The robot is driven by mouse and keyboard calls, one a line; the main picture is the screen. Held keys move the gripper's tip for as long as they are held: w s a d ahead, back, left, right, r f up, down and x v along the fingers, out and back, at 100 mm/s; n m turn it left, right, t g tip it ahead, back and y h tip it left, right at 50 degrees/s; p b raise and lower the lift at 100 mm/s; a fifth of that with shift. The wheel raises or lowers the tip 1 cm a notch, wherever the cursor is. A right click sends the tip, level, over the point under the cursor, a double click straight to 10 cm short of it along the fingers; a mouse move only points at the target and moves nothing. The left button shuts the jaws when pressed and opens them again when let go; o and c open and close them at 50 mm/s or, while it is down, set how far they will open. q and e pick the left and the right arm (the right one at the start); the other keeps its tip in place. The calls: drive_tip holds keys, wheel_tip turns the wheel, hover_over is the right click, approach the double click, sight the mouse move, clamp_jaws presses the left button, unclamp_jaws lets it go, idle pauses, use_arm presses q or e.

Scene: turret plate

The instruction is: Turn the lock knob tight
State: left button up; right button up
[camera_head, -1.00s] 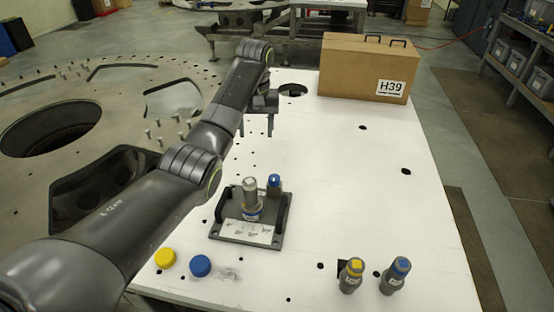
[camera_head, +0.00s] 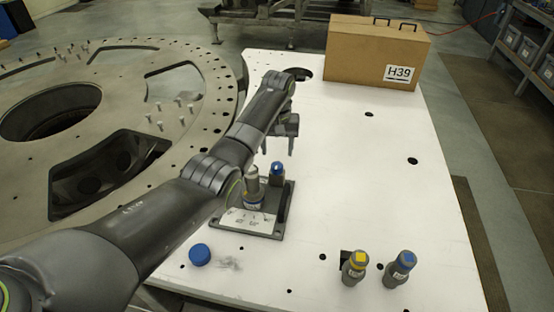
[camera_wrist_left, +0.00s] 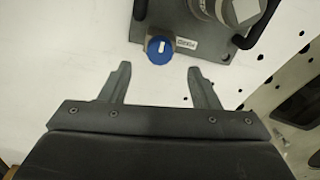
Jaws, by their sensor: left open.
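The lock knob is a round blue knob (camera_head: 277,168) with a white mark, at the back right of a dark grey plate (camera_head: 265,231) on the white table. It also shows in the left wrist view (camera_wrist_left: 160,49). Beside it on the plate stands a silver post (camera_head: 252,185) with a blue and yellow band, partly covered by my arm. My left gripper (camera_head: 278,150) is open and empty, just behind the knob. In the left wrist view the knob is centred just beyond the fingertips (camera_wrist_left: 158,72), apart from both. My right gripper is out of view.
The plate has dark upright handles (camera_head: 287,203) at its sides. A blue cap (camera_head: 200,254) lies in front. Two grey cylinders, yellow-topped (camera_head: 355,268) and blue-topped (camera_head: 400,269), stand at the front right. A cardboard box (camera_head: 365,55) sits at the back. The table's right middle is clear.

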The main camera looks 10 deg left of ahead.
sight(277, 165)
use_arm(q)
wheel_tip(277, 165, down, 4)
drive_tip(key=shift+s+f, duration=0.1)
drive_tip(key=shift+f, duration=0.9)
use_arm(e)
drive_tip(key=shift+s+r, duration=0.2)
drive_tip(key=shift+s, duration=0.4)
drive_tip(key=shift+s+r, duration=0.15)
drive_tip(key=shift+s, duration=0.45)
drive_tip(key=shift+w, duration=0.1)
use_arm(q)
drive_tip(key=c, duration=1)
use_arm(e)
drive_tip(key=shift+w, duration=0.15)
